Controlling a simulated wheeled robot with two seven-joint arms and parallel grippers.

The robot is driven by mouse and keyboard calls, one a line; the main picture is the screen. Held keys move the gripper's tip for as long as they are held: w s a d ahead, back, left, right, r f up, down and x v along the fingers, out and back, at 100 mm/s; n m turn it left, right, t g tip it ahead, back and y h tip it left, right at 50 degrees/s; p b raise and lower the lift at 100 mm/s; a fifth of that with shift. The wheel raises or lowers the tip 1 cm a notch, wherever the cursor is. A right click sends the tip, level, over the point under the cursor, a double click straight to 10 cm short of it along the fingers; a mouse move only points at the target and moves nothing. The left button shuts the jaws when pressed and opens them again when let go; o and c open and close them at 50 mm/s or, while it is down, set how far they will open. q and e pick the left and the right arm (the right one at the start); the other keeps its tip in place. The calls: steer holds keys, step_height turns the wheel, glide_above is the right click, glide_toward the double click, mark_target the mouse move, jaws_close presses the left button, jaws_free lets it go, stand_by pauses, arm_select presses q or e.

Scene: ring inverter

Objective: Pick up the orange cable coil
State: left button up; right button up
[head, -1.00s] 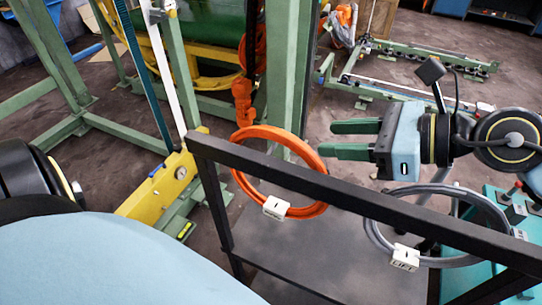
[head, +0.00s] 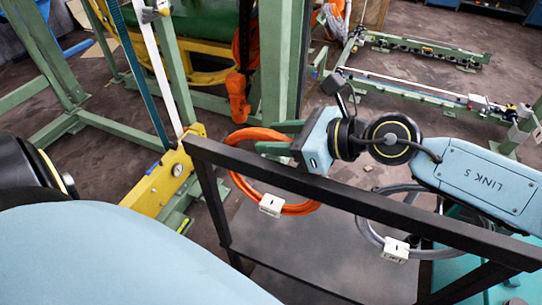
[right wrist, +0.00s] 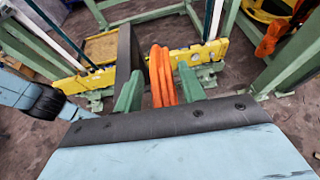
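The orange cable coil (head: 241,184) hangs at the black rail in the head view, with a white tag (head: 271,205) on its lower part. My right gripper (head: 268,138) is at the coil's upper part, its green fingers spread apart. In the right wrist view the orange strands (right wrist: 161,76) show between the two open fingers (right wrist: 159,92), with no visible grip on them. Part of the coil is hidden behind the rail in the head view. My left gripper is out of view.
The black rail (head: 350,197) runs across just below my right gripper. A grey cable coil (head: 366,232) with a white tag hangs farther right on it. A green post (head: 283,70) stands behind the orange coil. A yellow beam (head: 160,185) lies to the left.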

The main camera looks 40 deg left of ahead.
jaws_close()
steer(key=shift+r, duration=0.1)
stand_by(1.1)
steer(key=shift+a+r, duration=0.1)
